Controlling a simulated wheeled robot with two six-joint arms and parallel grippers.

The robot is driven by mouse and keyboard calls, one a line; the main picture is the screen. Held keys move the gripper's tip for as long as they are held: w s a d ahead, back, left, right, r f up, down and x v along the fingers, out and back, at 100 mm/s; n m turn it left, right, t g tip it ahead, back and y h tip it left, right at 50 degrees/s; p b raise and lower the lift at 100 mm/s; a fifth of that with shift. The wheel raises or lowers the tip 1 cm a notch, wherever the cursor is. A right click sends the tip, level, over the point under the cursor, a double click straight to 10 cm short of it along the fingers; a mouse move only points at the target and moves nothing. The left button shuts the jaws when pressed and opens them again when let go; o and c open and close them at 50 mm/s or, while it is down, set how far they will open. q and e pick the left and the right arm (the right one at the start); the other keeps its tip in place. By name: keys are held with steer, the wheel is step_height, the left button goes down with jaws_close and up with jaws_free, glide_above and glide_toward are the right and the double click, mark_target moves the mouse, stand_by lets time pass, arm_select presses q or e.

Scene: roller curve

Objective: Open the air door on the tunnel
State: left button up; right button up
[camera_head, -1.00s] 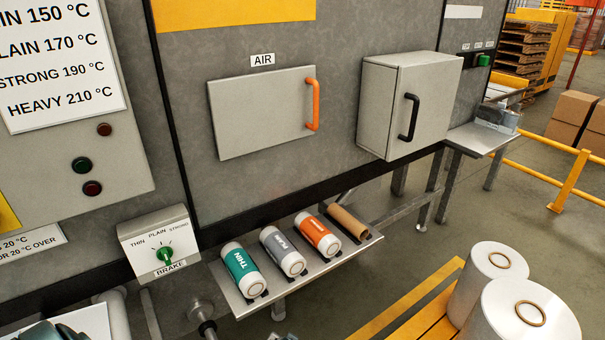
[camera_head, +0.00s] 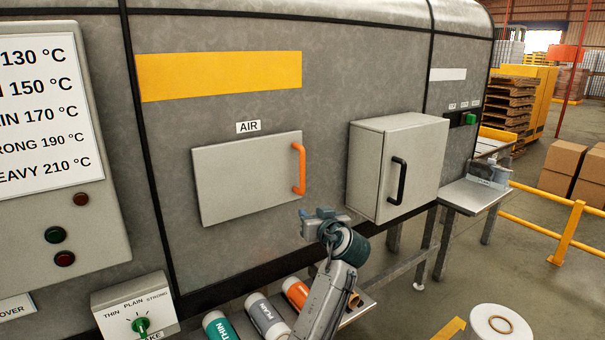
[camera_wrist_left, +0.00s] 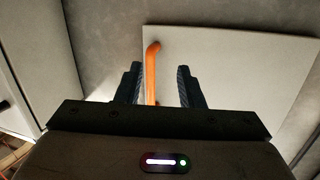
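The air door (camera_head: 245,178) is a flat light-grey panel under the AIR label (camera_head: 248,127), and it looks shut against the tunnel wall. Its orange upright handle (camera_head: 299,169) is on the right edge. My left gripper (camera_head: 316,214) is below and slightly right of the handle in the head view, apart from it. In the left wrist view my left gripper (camera_wrist_left: 157,88) is open, with the orange handle (camera_wrist_left: 152,72) lying between its fingers in the picture, beyond the tips. The door (camera_wrist_left: 225,75) fills the right side there. My right gripper is not in view.
A grey cabinet (camera_head: 392,168) with a black handle (camera_head: 398,181) juts out to the right of the door. Below, a shelf holds several rolls, including a teal THIN roll (camera_head: 219,326). A brake dial box (camera_head: 135,308) is at lower left.

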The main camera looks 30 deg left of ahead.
arm_select(q)
steer(key=n+y, duration=0.1)
steer(key=y, duration=0.1)
glide_toward(303, 170)
steer(key=p+x, duration=0.4)
steer(key=x, duration=0.6)
steer(key=shift+r, duration=0.1)
steer(key=shift+w+a, duration=0.3)
jaws_close()
